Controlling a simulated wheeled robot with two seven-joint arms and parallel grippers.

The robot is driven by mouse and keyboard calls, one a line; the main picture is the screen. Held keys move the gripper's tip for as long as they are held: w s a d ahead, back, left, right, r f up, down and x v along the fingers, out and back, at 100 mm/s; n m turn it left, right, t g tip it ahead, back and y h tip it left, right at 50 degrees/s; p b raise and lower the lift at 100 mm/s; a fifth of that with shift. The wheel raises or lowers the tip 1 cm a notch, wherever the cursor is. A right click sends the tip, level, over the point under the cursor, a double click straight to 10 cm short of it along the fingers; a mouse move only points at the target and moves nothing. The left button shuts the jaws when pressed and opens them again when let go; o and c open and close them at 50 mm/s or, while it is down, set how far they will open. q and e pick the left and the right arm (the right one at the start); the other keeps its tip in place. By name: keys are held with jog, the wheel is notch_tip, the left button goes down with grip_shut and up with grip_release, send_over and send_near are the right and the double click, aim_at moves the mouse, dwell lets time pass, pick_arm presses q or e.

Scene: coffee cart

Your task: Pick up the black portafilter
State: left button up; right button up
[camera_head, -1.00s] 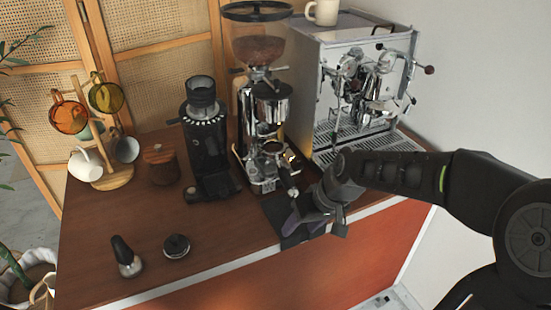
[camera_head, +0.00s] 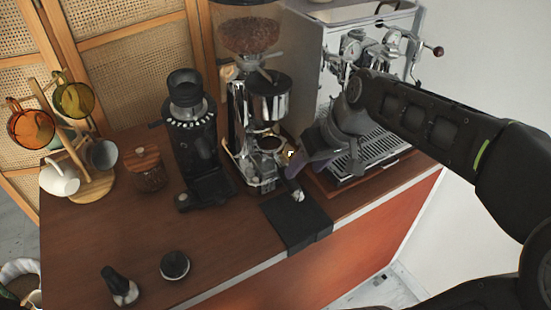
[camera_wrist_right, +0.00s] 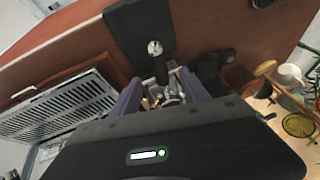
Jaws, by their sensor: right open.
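The black portafilter (camera_head: 292,183) sits at the front of the coffee grinder (camera_head: 262,105), its handle pointing toward the counter's front edge and ending in a silver cap. In the right wrist view the handle (camera_wrist_right: 158,66) shows between the purple fingertips, silver cap away from the gripper. My right gripper (camera_head: 305,165) is open, over the portafilter's right side in the head view; it also shows in the wrist view (camera_wrist_right: 159,82). I cannot tell whether the fingers touch the handle. My left gripper is not in view.
A black mat (camera_head: 297,222) lies below the handle at the counter edge. The espresso machine (camera_head: 365,60) stands right, a black grinder (camera_head: 195,145) left. A tamper (camera_head: 119,286) and a round black tool (camera_head: 175,265) lie front left. The left-centre counter is clear.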

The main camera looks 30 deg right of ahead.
aim_at(293, 180)
jog(key=shift+x, duration=1.3)
jog(key=p+x, duration=0.1)
jog(key=x, duration=0.4)
jog(key=shift+w+d+f+p, duration=0.1)
jog(key=shift+d+p, duration=0.05)
jog(key=shift+p, duration=0.15)
jog(key=shift+c, duration=0.2)
grip_shut()
dwell(0.5)
